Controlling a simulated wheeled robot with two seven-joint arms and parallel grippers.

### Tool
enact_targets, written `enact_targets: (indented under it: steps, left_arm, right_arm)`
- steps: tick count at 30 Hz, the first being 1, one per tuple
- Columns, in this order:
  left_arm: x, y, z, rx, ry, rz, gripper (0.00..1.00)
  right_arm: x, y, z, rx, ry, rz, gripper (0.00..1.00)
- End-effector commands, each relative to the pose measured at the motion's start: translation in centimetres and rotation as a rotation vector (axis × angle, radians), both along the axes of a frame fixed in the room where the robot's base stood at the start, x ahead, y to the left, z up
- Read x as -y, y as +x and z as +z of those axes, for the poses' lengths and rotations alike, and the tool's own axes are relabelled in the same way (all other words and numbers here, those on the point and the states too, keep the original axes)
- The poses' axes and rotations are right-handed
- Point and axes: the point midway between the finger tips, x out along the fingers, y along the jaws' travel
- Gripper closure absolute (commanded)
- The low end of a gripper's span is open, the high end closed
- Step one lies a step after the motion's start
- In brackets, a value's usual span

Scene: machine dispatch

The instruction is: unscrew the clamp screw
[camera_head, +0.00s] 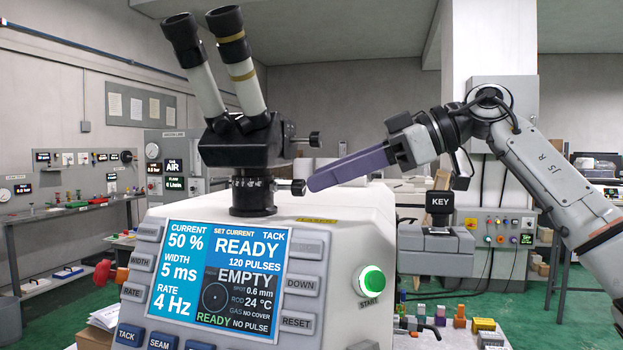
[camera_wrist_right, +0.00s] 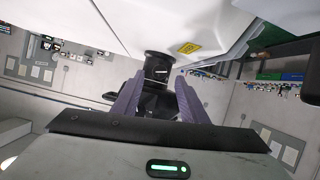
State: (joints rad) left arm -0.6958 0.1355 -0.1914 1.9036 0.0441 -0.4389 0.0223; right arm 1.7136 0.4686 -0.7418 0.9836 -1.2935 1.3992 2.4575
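The clamp screw (camera_head: 298,187) is a small dark knob sticking out to the right from the black collar (camera_head: 252,195) under the microscope head (camera_head: 245,140). My right gripper (camera_head: 312,184), with purple fingers, comes in from the right with its tips close beside the knob. In the right wrist view the two fingers (camera_wrist_right: 158,88) stand apart with a gap between them. The black microscope mount (camera_wrist_right: 158,62) shows beyond that gap. I cannot tell whether the fingertips touch the screw, and the screw itself is not distinct there. My left gripper is not in view.
The white machine (camera_head: 340,225) with its lit screen (camera_head: 228,268) and green start button (camera_head: 371,281) fills the front. Another knob (camera_head: 314,139) sticks out above the fingers.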

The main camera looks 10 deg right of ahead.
Motion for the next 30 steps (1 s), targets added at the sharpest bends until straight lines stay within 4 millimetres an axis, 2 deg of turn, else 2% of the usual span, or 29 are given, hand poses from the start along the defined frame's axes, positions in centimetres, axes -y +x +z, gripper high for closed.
enact_targets:
  steps: [1,6,17,20,24,30]
  left_arm:
    - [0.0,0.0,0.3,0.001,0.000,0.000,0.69]
    - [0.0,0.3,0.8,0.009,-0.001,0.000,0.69]
    - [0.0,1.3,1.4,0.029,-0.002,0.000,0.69]
    - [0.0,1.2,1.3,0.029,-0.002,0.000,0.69]
    - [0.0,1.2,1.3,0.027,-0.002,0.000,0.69]
    - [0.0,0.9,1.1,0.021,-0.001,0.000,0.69]
  right_arm:
    - [-0.8,0.2,-0.3,-0.002,-0.001,0.004,0.61]
    - [-2.4,0.9,-1.0,-0.001,-0.001,0.002,0.61]
    - [-3.0,1.2,-1.3,0.001,0.001,0.001,0.61]
    - [-2.9,1.2,-1.3,0.001,0.001,0.001,0.74]
    - [-2.9,1.2,-1.3,0.001,0.000,0.000,0.98]
    - [-2.9,1.1,-1.3,0.010,-0.004,0.001,1.00]
